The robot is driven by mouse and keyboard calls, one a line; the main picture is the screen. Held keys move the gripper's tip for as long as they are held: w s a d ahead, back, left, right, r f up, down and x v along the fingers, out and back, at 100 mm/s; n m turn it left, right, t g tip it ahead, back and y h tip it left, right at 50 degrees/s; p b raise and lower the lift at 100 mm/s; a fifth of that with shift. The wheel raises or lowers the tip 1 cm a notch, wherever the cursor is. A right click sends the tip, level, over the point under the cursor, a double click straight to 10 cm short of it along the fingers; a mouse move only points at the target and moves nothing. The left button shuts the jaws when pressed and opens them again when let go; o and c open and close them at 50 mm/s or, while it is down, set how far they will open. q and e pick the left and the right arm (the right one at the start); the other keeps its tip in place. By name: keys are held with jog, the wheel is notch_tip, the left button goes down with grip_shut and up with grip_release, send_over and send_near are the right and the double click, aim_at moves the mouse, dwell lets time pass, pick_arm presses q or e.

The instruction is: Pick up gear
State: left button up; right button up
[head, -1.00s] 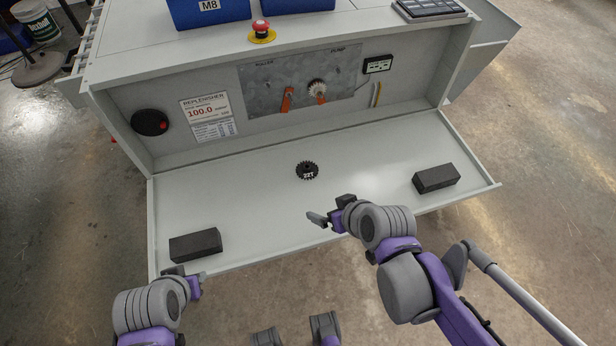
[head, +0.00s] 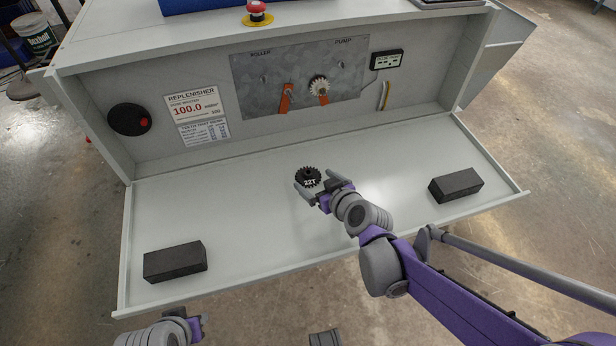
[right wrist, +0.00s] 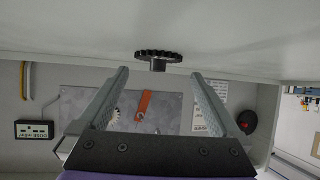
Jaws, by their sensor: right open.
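A black toothed gear (head: 308,176) marked 22T lies on the white fold-down shelf (head: 240,220). In the right wrist view the gear (right wrist: 158,55) shows edge-on with a short hub, beyond and between the fingertips. My right gripper (head: 315,191) is open and empty at the near side of the gear, one finger to its left and one to its right. In the right wrist view both fingers (right wrist: 158,75) are spread wide. My left gripper (head: 196,328) is at the bottom edge, below the shelf's front edge; its fingers are not clear.
Black blocks lie on the shelf at left (head: 175,262) and right (head: 456,185). The back panel carries a metal plate (head: 250,90) with a white gear (head: 319,86) and orange levers. A red emergency button (head: 257,10) sits on top. The shelf around the gear is clear.

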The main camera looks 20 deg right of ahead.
aim_at(306, 172)
jog(key=x, duration=0.2)
jog(key=b+x, duration=0.1)
jog(key=x, duration=0.2)
jog(key=shift+w+d+r+b, duration=0.1)
jog(key=shift+w+r+b, duration=0.15)
jog(key=shift+r+b, duration=0.1)
jog(key=shift+r, duration=0.1)
jog(key=shift+s, duration=0.1)
jog(key=c, duration=1.4)
jog(key=shift+s, duration=0.1)
grip_shut()
